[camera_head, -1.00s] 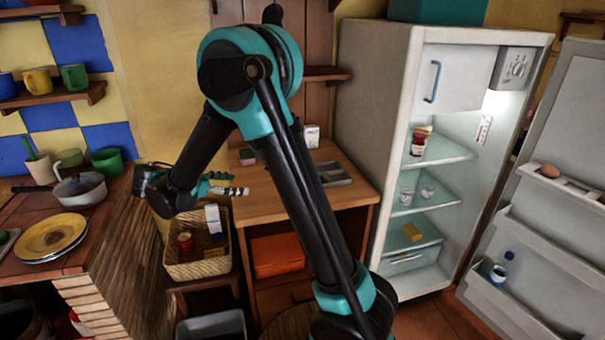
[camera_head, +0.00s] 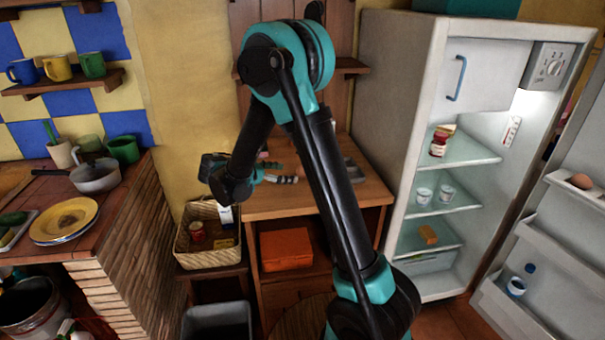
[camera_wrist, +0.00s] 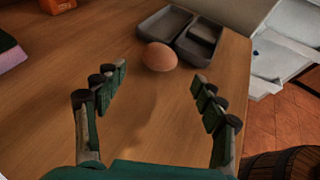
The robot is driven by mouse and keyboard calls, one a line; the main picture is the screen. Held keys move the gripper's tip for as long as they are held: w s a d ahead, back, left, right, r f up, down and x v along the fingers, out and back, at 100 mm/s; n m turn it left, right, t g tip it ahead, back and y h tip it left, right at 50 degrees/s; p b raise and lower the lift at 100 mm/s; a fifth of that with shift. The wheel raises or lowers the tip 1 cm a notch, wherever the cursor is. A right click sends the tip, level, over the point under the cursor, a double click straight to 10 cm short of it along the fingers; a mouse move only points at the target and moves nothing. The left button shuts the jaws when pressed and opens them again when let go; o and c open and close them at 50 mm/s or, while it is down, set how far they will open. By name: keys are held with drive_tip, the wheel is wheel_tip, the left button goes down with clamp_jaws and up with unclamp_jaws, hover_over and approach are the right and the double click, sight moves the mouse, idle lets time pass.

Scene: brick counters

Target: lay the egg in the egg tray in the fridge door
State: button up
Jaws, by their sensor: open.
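A brown egg (camera_wrist: 159,57) lies on the wooden counter in the wrist view, just beyond the fingertips and beside a grey divided tray. My gripper (camera_wrist: 159,80) is open and empty, its fingers spread either side of bare wood, with the egg ahead of the gap. In the head view my gripper (camera_head: 280,174) is over the wooden counter, and my arm hides the egg there. The fridge door stands open at the right. Another brown egg (camera_head: 581,181) sits on its top shelf, next to the pale egg tray (camera_head: 601,195), which is partly cut off by the picture edge.
The grey divided tray (camera_wrist: 182,32) is close behind the egg. A wicker basket (camera_head: 182,253) stands left of the counter. The fridge (camera_head: 392,110) is open, with food on its shelves.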

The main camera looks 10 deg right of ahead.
drive_tip(key=shift+r+x, duration=0.2)
drive_tip(key=shift+x, duration=2.9)
drive_tip(key=shift+w, duration=0.1)
drive_tip(key=c, duration=0.9)
